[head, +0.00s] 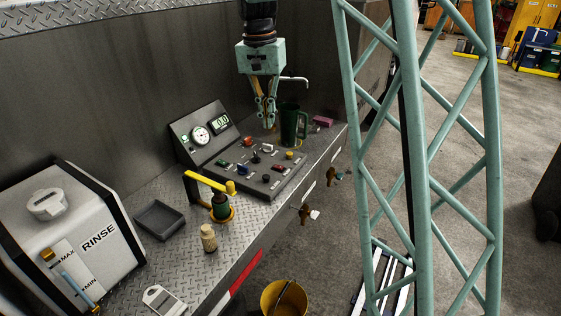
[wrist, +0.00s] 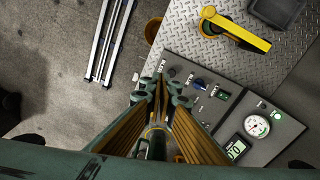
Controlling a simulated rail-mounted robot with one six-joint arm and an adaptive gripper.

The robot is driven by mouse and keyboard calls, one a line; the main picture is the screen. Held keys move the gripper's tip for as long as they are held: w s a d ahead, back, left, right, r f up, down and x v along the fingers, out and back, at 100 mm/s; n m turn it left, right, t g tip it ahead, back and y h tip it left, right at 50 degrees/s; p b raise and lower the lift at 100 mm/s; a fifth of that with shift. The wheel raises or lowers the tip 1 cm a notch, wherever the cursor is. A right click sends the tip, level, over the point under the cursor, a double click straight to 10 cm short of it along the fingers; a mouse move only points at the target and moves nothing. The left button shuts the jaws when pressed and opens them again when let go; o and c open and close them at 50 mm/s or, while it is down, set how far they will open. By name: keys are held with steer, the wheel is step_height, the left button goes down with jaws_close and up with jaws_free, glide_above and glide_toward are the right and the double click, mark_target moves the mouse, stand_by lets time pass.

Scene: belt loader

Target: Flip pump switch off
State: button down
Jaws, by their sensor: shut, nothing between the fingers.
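The control panel (head: 215,171) sits on the steel bench with a sloped gauge back and a lower face of several small switches. These include red, green, blue, black and yellow ones. Their labels are too small to read, so I cannot tell which is the pump switch. My gripper (head: 269,126) is shut and empty, pointing down over the panel's far end, beside the green mug. I cannot tell whether it touches anything. In the wrist view its fingers hide part of the panel; a blue knob (wrist: 198,84) and a green switch (wrist: 222,95) show beyond them.
The green mug (head: 291,124) stands close to my gripper, with a pink block (head: 322,121) behind it. A yellow-handled valve (head: 219,205), grey tray (head: 160,219), tan bottle (head: 209,238) and rinse tank (head: 75,225) stand nearer. A yellow bucket (head: 284,298) is below the bench edge.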

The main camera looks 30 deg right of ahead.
mark_target(280, 168)
steer(key=w+d+f+m+g+p, duration=0.1)
steer(key=w+d+f+m+p, duration=0.2)
steer(key=w+d+f+p, duration=0.2)
steer(key=shift+w+d+f, duration=1.75)
steer(key=shift+w+f, duration=1.55)
steer(key=shift+f, duration=0.4)
steer(key=shift+f, duration=0.2)
steer(key=shift+s+d+f+p, duration=0.15)
steer(key=shift+s+f, duration=0.1)
steer(key=shift+f, duration=2)
steer(key=shift+s+d+f+p, duration=0.1)
steer(key=shift+s+d+f, duration=0.15)
steer(key=shift+f, duration=2)
steer(key=shift+s+d+f+p, duration=0.1)
steer(key=shift+s+f, duration=0.2)
steer(key=shift+f, duration=1.95)
steer(key=shift+f, duration=0.1)
steer(key=shift+s+d+f+t+y+b, duration=0.1)
steer(key=shift+s+f+t+y+b, duration=0.25)
steer(key=shift+b, duration=0.7)
steer(key=shift+w, duration=0.15)
steer(key=shift+w+r, duration=0.1)
steer(key=shift+w, duration=0.1)
